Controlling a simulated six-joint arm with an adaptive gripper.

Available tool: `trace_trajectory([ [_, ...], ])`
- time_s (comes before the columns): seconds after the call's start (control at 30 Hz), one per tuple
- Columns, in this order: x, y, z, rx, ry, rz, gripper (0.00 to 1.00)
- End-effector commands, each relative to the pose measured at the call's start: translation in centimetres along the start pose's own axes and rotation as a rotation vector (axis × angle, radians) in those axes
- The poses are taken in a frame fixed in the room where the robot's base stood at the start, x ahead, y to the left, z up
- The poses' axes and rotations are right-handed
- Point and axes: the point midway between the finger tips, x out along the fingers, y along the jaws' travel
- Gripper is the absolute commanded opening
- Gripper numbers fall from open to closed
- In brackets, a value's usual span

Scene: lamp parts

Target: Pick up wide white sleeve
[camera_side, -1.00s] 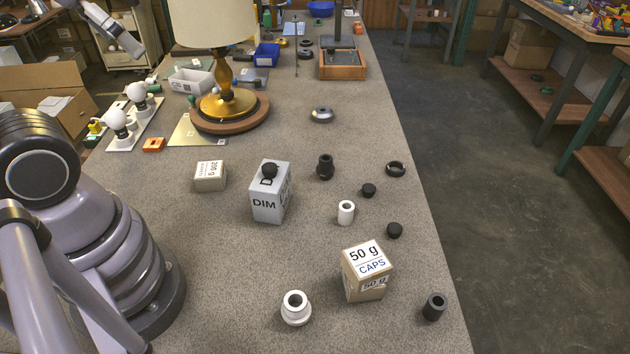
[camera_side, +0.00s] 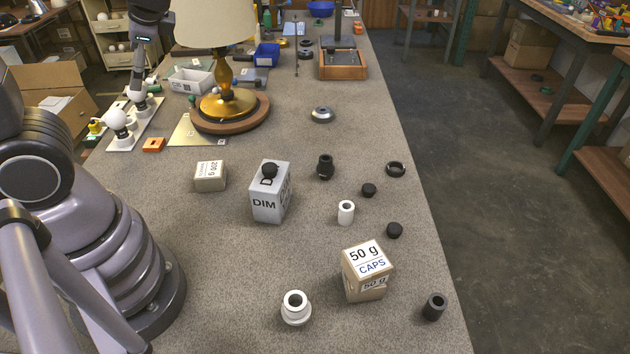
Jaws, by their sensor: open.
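The wide white sleeve (camera_side: 296,309) stands upright on the bench at the front, with a broad lower collar and a dark opening on top. A narrower white sleeve (camera_side: 346,213) stands further back to its right. My gripper (camera_side: 138,97) is at the upper left, pointing down near the white bulbs, far from both sleeves. It is open; its fingertips are small and hard to make out in this view.
A CAPS box (camera_side: 367,271) stands right of the wide sleeve, with a dark sleeve (camera_side: 434,307) beyond it. A DIM box (camera_side: 270,192), a small box (camera_side: 210,176) and a lamp (camera_side: 224,105) stand behind. Bench left of the wide sleeve is clear.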

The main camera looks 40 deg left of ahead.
Motion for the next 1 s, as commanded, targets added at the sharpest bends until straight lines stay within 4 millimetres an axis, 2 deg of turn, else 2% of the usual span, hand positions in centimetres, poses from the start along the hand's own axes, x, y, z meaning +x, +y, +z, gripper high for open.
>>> trace_trajectory([
  [0.07, 0.7, -1.3, -1.7, 0.15, -0.134, -0.159, 0.66],
  [0.2, 0.6, -3.3, -6.0, 0.389, -0.297, -0.475, 0.66],
  [0.3, 0.1, -3.6, -10.4, 0.558, -0.365, -0.72, 0.66],
  [0.37, -0.2, -3.0, -13.4, 0.659, -0.382, -0.871, 0.66],
  [0.47, -0.7, -0.7, -18.6, 0.825, -0.374, -1.124, 0.66],
  [0.53, -0.6, 2.0, -22.1, 0.941, -0.339, -1.298, 0.66],
  [0.6, -0.2, 5.5, -25.3, 1.055, -0.277, -1.462, 0.66],
  [0.7, 0.9, 10.9, -28.6, 1.199, -0.156, -1.661, 0.66],
  [0.83, 2.8, 17.0, -30.6, 1.341, 0.008, -1.826, 0.66],
  [0.9, 3.6, 19.2, -31.0, 1.388, 0.077, -1.875, 0.66],
  [1.0, 4.4, 21.0, -31.3, 1.426, 0.136, -1.912, 0.66],
])
